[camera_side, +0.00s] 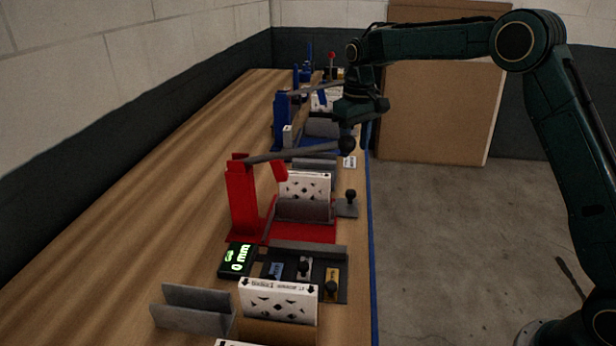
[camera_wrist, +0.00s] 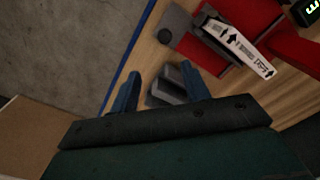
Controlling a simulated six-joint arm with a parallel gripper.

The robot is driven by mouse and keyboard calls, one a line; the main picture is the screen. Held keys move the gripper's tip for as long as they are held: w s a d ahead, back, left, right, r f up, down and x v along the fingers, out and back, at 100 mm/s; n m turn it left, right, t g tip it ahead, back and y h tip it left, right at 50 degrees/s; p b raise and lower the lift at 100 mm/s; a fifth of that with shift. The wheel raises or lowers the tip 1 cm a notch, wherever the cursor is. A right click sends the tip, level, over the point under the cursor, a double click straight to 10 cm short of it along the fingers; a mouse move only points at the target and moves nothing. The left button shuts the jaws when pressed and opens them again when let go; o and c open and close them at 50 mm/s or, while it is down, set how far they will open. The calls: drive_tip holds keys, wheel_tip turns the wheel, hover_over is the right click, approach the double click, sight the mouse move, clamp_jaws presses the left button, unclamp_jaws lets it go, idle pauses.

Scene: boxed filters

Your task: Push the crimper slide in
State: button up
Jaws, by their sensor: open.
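The red crimper (camera_side: 243,200) stands on the bench with a long lever (camera_side: 295,154) above it, ending in a black ball. Its grey slide (camera_side: 346,208) has a black knob (camera_side: 351,195) and sticks out toward the bench's right edge. A white boxed filter (camera_side: 304,186) stands upright in the crimper's grey holder. In the wrist view the slide's knob (camera_wrist: 165,36) and the box (camera_wrist: 238,45) show beyond my fingers. My gripper (camera_side: 360,112) is above the bench edge, farther back than the red crimper. Its blue fingers (camera_wrist: 160,88) are apart, with nothing held between them.
A blue crimper (camera_side: 281,122) stands behind the red one. A grey bracket (camera_wrist: 176,84) lies below my fingers in the wrist view. In front are a display reading 0 mm (camera_side: 238,260), a dark panel with knobs (camera_side: 335,263) and another white box (camera_side: 278,301). The bench's left side is clear.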

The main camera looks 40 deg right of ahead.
drive_tip(key=s+a+r+t, duration=0.2)
drive_tip(key=s+r, duration=0.9)
drive_tip(key=s+a+r+t, duration=0.1)
drive_tip(key=s, duration=1.2)
drive_tip(key=shift+s+r+t, duration=0.25)
drive_tip(key=shift+r+t, duration=0.15)
drive_tip(key=shift+a, duration=0.1)
idle(0.5)
drive_tip(key=w+d+f+g, duration=0.1)
drive_tip(key=w+f, duration=0.4)
drive_tip(key=w, duration=0.6)
drive_tip(key=w+d+f+g, duration=0.1)
drive_tip(key=w+f, duration=0.4)
drive_tip(key=w, duration=0.7)
drive_tip(key=shift+w+f+g, duration=0.15)
drive_tip(key=shift+f+g, duration=0.05)
drive_tip(key=shift+g, duration=0.7)
